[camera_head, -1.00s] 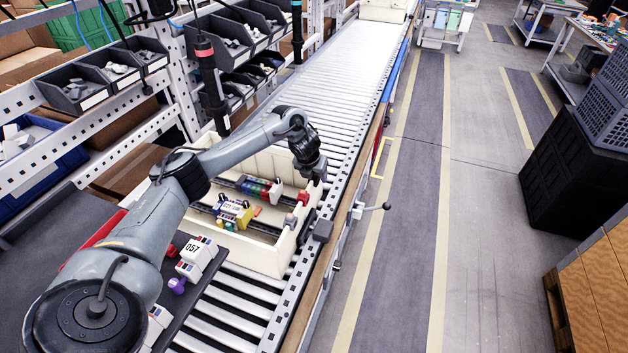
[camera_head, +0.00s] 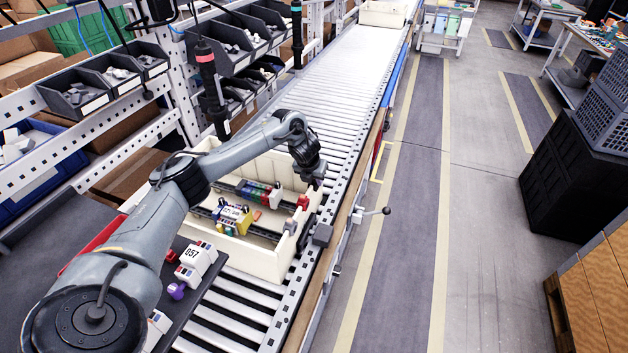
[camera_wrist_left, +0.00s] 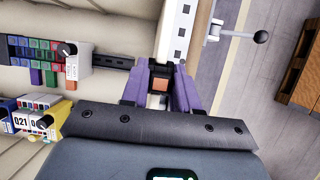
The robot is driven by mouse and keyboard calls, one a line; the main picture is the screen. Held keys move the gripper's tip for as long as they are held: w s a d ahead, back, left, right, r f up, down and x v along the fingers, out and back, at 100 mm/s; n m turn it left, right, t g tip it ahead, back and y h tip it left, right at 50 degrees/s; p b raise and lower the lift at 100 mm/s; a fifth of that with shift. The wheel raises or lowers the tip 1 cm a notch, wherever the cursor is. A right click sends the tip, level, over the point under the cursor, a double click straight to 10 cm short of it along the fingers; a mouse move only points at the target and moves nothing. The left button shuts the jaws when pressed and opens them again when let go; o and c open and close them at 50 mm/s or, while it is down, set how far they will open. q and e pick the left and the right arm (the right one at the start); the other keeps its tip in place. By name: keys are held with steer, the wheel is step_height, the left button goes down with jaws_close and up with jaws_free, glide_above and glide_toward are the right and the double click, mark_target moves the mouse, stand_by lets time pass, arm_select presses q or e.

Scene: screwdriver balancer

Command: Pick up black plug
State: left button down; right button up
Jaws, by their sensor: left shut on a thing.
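My left gripper (camera_head: 314,184) is over the right side of a cream crate (camera_head: 250,262) in the head view, pointing down. In the left wrist view, the purple fingers of my left gripper (camera_wrist_left: 161,72) close from both sides on a small dark piece with an orange-brown face, the black plug (camera_wrist_left: 160,86). The head view hides the plug behind the gripper. I cannot tell whether it is clear of the crate wall or rail. My right gripper is not in view.
A dark rail (camera_wrist_left: 110,62) with coloured terminal blocks (camera_wrist_left: 32,52) lies inside the crate. A yellow and white device (camera_wrist_left: 38,122) sits nearby. A lever (camera_head: 372,211) sticks out at the conveyor's right edge.

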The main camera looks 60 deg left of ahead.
arm_select(q)
step_height(320, 180, up, 4)
steer(key=shift+r+p, duration=0.1)
steer(key=shift+p, duration=0.25)
steer(key=d+r+p, duration=0.6)
steer(key=d, duration=0.5)
steer(key=shift+s+d+r+p, duration=0.2)
steer(key=shift+d+r+p, duration=0.05)
steer(key=shift+d+p, duration=0.1)
